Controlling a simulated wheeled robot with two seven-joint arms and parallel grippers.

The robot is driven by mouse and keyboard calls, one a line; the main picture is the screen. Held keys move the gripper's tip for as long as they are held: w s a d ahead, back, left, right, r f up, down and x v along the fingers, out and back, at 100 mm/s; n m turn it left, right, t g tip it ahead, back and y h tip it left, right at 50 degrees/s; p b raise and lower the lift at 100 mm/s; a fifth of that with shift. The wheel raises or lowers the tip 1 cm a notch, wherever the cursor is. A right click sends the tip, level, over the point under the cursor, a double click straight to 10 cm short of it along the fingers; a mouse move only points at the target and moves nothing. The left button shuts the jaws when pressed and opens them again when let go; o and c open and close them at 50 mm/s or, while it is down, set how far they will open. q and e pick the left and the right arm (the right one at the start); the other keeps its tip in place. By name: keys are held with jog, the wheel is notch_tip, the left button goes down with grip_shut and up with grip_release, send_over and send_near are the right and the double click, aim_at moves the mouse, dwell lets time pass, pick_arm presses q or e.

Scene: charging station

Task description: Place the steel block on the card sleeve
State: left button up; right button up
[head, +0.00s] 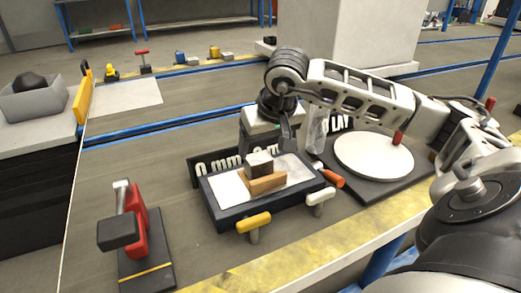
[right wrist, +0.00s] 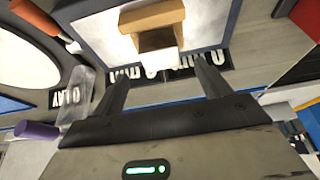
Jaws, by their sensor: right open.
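A small dark grey-brown block (head: 260,161), which looks like the steel block, is on a black-rimmed tray (head: 222,214) with a pale surface. A tan, card-coloured piece (head: 266,185), likely the card sleeve, lies directly in front of it. I cannot tell whether the block rests on it or just behind it. In the right wrist view the tan piece (right wrist: 152,15) and the brown block (right wrist: 155,40) appear together, beyond the fingertips. My right gripper (head: 287,138) is open and empty, above and behind the block. My left gripper is not in view.
A yellow-handled tool (head: 253,222) and a white-handled one (head: 320,197) stand at the tray's front edge. An orange handle (head: 328,178) and a white disc (head: 374,158) are to the right. A red-and-black device (head: 135,225) stands left, with free bench between.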

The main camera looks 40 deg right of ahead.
pick_arm(q)
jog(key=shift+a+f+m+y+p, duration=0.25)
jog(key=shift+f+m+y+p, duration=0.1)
jog(key=shift+p, duration=0.1)
pick_arm(e)
jog(key=v, duration=0.4)
jog(key=shift+s+r, duration=0.1)
jog(key=shift+r, duration=0.15)
